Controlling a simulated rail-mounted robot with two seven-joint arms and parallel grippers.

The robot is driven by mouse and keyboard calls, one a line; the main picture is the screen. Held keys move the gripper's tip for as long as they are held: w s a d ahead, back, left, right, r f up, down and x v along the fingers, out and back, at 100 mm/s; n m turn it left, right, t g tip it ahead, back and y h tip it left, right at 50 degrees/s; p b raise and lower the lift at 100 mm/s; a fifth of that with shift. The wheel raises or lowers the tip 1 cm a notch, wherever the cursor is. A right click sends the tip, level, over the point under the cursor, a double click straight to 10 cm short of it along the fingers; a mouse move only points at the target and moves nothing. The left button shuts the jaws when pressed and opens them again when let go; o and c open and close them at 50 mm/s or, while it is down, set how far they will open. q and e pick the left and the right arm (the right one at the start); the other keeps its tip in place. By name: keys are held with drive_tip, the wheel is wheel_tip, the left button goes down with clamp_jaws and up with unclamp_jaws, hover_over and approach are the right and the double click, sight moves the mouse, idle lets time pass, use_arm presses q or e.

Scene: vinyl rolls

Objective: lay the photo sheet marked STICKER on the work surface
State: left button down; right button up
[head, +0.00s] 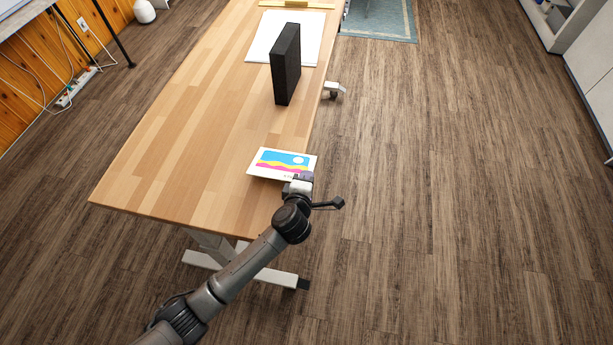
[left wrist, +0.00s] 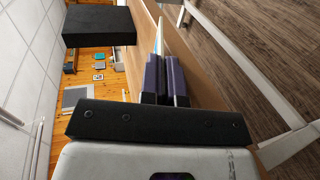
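The photo sheet (head: 281,160), with a blue, yellow and pink picture and a white border, is at the near right edge of the wooden work surface (head: 190,120). Its marking is too small to read. My left gripper (head: 302,179) is shut on the sheet's near right corner. In the left wrist view the sheet (left wrist: 159,38) shows nearly edge-on between the two dark fingers (left wrist: 165,80). It seems close above the wood; I cannot tell whether it touches. My right gripper is in neither view.
A tall black block (head: 286,64) stands farther back on the table, beside a white sheet or mat (head: 262,38). A yellowish bar (head: 297,4) lies at the far end. The wood left of the photo sheet is clear.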

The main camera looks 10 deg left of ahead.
use_arm(q)
drive_tip(key=c, duration=1.3)
unclamp_jaws()
drive_tip(key=shift+o, duration=0.2)
drive_tip(key=shift+s+d, duration=0.2)
drive_tip(key=shift+d, duration=0.2)
drive_tip(key=shift+w+a+p, duration=0.2)
drive_tip(key=shift+a+p, duration=0.2)
drive_tip(key=shift+p, duration=0.3)
